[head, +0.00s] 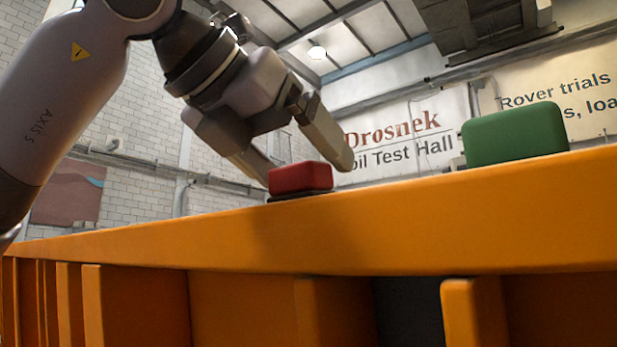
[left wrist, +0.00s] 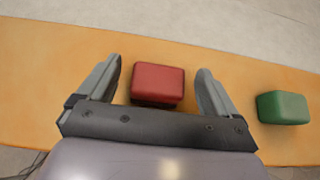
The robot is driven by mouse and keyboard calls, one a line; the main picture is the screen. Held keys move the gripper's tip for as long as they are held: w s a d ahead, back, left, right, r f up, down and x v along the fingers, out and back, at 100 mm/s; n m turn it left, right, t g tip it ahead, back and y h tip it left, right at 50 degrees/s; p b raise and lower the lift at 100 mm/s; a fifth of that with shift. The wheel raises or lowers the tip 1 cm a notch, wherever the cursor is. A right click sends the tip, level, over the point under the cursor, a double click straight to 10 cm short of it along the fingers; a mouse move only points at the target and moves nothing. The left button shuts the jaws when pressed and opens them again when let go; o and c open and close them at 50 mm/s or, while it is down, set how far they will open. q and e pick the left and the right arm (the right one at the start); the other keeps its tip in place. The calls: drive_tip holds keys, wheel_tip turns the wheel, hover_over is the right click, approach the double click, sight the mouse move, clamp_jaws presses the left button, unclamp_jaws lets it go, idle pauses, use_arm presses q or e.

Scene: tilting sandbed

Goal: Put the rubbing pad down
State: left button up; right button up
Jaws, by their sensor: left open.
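A red block-shaped pad (head: 300,177), which looks like the rubbing pad, rests on a thin dark base on the orange ledge (head: 400,225). My left gripper (head: 308,165) is over it with its fingers apart. In the left wrist view the red pad (left wrist: 158,85) lies between the two open fingers of my left gripper (left wrist: 160,85), with a gap on each side. The fingers do not appear to touch it. My right gripper is in neither view.
A green block (head: 515,134) stands on the same ledge to the right; it also shows in the left wrist view (left wrist: 283,108). The ledge between the two blocks is bare. Orange upright ribs line the ledge's front face.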

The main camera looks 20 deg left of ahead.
use_arm(q)
drive_tip(key=shift+v, duration=2.05)
drive_tip(key=shift+w+r, duration=0.1)
drive_tip(key=shift+r, duration=0.05)
